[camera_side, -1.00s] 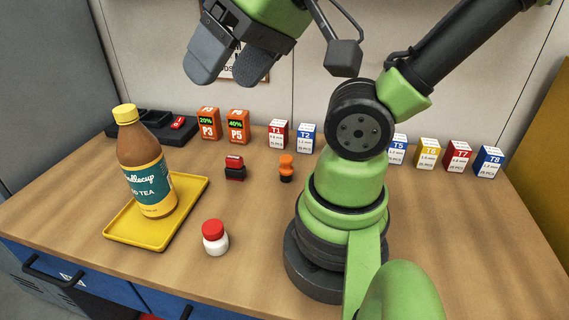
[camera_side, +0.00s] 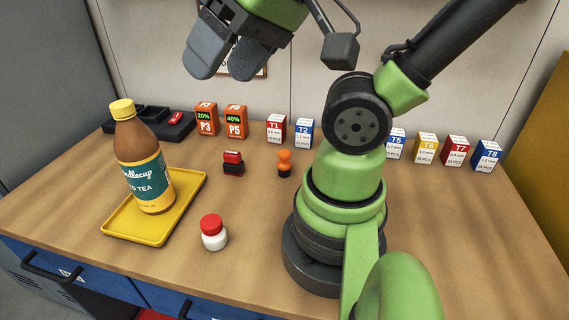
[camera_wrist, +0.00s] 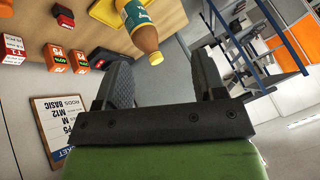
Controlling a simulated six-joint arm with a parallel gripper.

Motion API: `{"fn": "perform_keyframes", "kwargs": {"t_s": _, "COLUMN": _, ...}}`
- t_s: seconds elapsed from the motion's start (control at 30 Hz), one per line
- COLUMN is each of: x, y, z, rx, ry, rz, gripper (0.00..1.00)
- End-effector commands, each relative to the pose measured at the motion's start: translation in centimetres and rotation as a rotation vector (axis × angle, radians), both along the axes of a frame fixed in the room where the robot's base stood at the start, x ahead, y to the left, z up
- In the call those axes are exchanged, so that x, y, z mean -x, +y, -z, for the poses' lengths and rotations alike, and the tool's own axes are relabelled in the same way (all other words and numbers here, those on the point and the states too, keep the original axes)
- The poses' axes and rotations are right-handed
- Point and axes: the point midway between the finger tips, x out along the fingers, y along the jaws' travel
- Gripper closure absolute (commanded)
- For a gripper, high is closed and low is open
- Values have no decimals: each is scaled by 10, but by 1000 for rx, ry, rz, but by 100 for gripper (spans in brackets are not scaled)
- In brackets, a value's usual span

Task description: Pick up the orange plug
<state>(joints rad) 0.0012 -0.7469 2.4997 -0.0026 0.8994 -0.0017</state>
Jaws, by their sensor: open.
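The orange plug (camera_side: 284,163) stands upright on the wooden table, with an orange upper part and a black lower part. It is left of my arm's base in the side view.
A red and black block (camera_side: 233,164) stands left of the plug. A tea bottle (camera_side: 143,165) is on a yellow tray (camera_side: 120,224). A red-capped white jar (camera_side: 214,234) stands at the front. Orange boxes (camera_side: 236,122) and several labelled boxes (camera_side: 276,129) line the back. A black tray (camera_side: 152,118) sits back left.

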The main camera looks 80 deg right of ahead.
Motion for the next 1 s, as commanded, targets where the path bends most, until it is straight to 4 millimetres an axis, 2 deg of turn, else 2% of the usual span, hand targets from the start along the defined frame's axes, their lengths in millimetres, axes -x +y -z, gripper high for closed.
{"fn": "perform_keyframes", "kwargs": {"t_s": 0.17, "x": -14, "y": -20, "z": 14, "rx": 122, "ry": 83, "rz": -11, "gripper": 36}}
{"fn": "perform_keyframes", "kwargs": {"t_s": 0.33, "x": -33, "y": -67, "z": 47, "rx": 359, "ry": 289, "rz": -103, "gripper": 36}}
{"fn": "perform_keyframes", "kwargs": {"t_s": 0.5, "x": -41, "y": -118, "z": 89, "rx": 533, "ry": 522, "rz": -300, "gripper": 36}}
{"fn": "perform_keyframes", "kwargs": {"t_s": 0.73, "x": -29, "y": -174, "z": 156, "rx": 600, "ry": 782, "rz": -674, "gripper": 36}}
{"fn": "perform_keyframes", "kwargs": {"t_s": 0.9, "x": -13, "y": -194, "z": 195, "rx": 568, "ry": 865, "rz": -907, "gripper": 36}}
{"fn": "perform_keyframes", "kwargs": {"t_s": 1.0, "x": -8, "y": -199, "z": 207, "rx": 553, "ry": 879, "rz": -983, "gripper": 36}}
